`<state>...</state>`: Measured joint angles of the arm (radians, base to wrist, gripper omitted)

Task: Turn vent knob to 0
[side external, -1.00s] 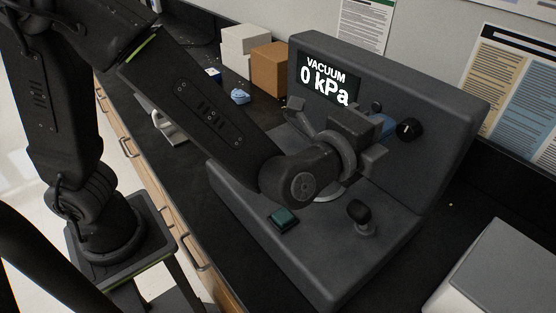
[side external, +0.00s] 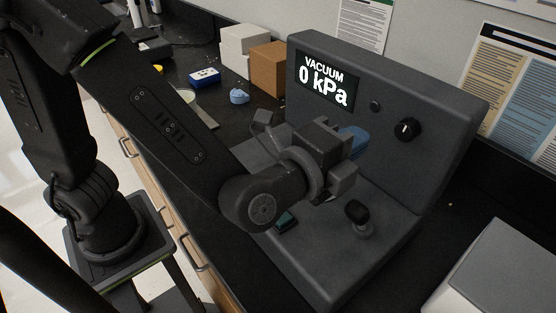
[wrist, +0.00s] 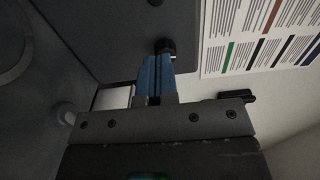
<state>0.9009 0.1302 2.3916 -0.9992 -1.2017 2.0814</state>
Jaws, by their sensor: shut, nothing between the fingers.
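The black knob (side external: 407,129) with a white mark sits on the right of the upright grey panel (side external: 440,110). No label beside it is readable. It also shows in the wrist view (wrist: 166,46), just beyond the fingertips. The panel's screen (side external: 327,80) reads "VACUUM 0 kPa". My gripper (side external: 356,138) is left of the knob and slightly lower, apart from it in the side view. Its blue fingers (wrist: 154,80) are together with nothing between them.
A black-topped lever (side external: 357,212) and a green button (side external: 286,220) are on the console's lower deck, below my gripper. A small round button (side external: 375,106) is on the panel. White and brown boxes (side external: 268,65) stand behind left. A pale box (side external: 500,275) is at front right.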

